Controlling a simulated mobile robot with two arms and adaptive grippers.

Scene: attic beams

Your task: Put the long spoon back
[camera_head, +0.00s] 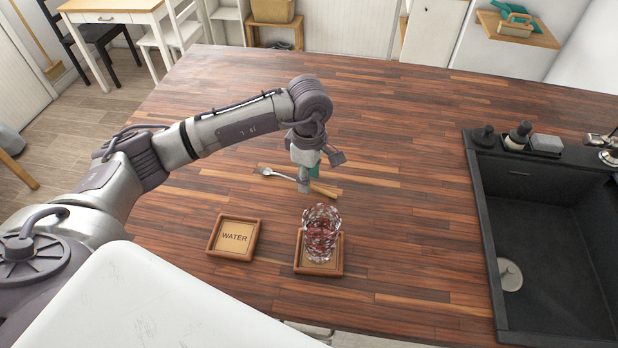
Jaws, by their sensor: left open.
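The long spoon (268,172) lies on the wooden counter, its metal bowl pointing left. A light wooden piece (326,190), which looks like its handle, shows to the right of my gripper. My left gripper (307,181) points down over the middle of the spoon and hides part of it. It is open; I cannot tell whether its fingers touch the spoon. My right gripper is not in view.
A cut glass with reddish drink (321,234) stands on a square wooden coaster (319,268) nearer me. An empty coaster marked WATER (234,237) lies to its left. A dark sink (545,240) is at the right. The counter (410,190) between is clear.

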